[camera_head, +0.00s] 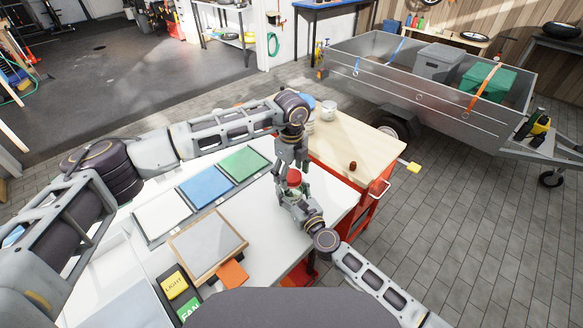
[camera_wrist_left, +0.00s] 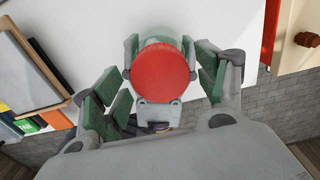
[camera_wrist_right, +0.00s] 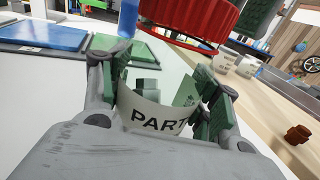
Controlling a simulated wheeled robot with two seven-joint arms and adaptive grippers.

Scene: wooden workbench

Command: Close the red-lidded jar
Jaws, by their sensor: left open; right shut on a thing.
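The red lid (camera_head: 294,176) is at the top of the jar, above the white table. My left gripper (camera_head: 291,158) points down over it from above, open. In the left wrist view the round red lid (camera_wrist_left: 161,72) lies between its spread fingers. My right gripper (camera_wrist_right: 160,95) is shut on the clear jar (camera_wrist_right: 152,112), which bears a white "PART" label and has grey-green pieces inside. In the right wrist view the ribbed red lid (camera_wrist_right: 190,18) is above the jar.
The white table (camera_head: 328,208) holds white, blue (camera_head: 206,187) and green (camera_head: 243,163) panels, a wood-framed board (camera_head: 208,246) and yellow and green boxes. A wooden-topped bench (camera_head: 345,140) with a small brown knob-like object (camera_head: 353,166) and canisters adjoins it.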

